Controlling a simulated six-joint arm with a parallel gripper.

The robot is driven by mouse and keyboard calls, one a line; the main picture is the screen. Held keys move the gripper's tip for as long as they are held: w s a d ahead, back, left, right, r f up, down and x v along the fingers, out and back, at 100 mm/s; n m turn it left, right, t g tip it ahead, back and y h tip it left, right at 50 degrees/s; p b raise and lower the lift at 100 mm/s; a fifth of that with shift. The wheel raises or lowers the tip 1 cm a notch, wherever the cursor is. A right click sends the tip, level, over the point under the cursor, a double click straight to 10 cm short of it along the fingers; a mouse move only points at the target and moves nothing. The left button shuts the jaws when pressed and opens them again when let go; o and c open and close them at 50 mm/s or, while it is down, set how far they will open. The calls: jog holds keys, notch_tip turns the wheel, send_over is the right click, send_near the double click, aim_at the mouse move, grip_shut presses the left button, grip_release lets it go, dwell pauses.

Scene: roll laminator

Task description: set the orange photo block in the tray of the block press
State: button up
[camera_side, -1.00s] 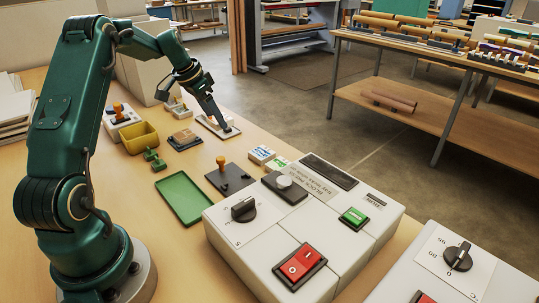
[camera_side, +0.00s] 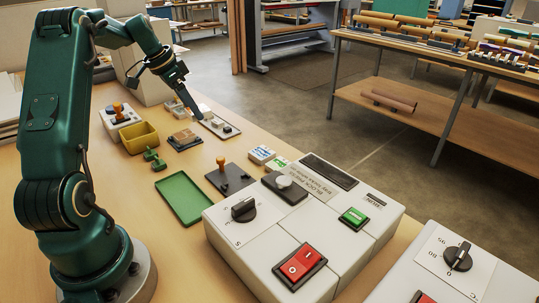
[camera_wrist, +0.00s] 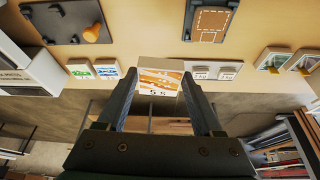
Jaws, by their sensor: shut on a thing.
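The orange photo block (camera_wrist: 160,80) is between my fingers in the wrist view, with its orange and white picture face showing. In the side view a pale block (camera_side: 205,109) shows at my gripper (camera_side: 200,115), which is shut on it just above a pale plate (camera_side: 228,131). My gripper also shows in the wrist view (camera_wrist: 165,95). A dark tray with a tan, dashed-outlined pad (camera_wrist: 212,20) is at the top of the wrist view; it appears left of the plate in the side view (camera_side: 185,139). A white machine labelled block press (camera_side: 330,210) stands front right.
A yellow bin (camera_side: 140,137), a green tray (camera_side: 185,200) and a dark plate with an orange-handled knob (camera_side: 231,180) are on the table. Small labelled blocks (camera_side: 262,154) lie by the machine.

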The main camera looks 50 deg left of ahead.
jog(key=shift+s+d+f+m+h, duration=0.2)
jog(key=shift+d+m+h, duration=0.1)
jog(key=shift+m, duration=0.4)
jog(key=d+f+m+g+h, duration=0.2)
jog(key=d+m+h, duration=0.1)
jog(key=d+m, duration=0.7)
jog(key=m+g, duration=0.3)
jog(key=m, duration=0.3)
send_over(239, 185)
jog(key=f, duration=0.1)
jog(key=shift+f, duration=3.05)
jog(key=shift+f, duration=0.35)
jog(key=o, duration=1.1)
jog(key=shift+r, duration=0.15)
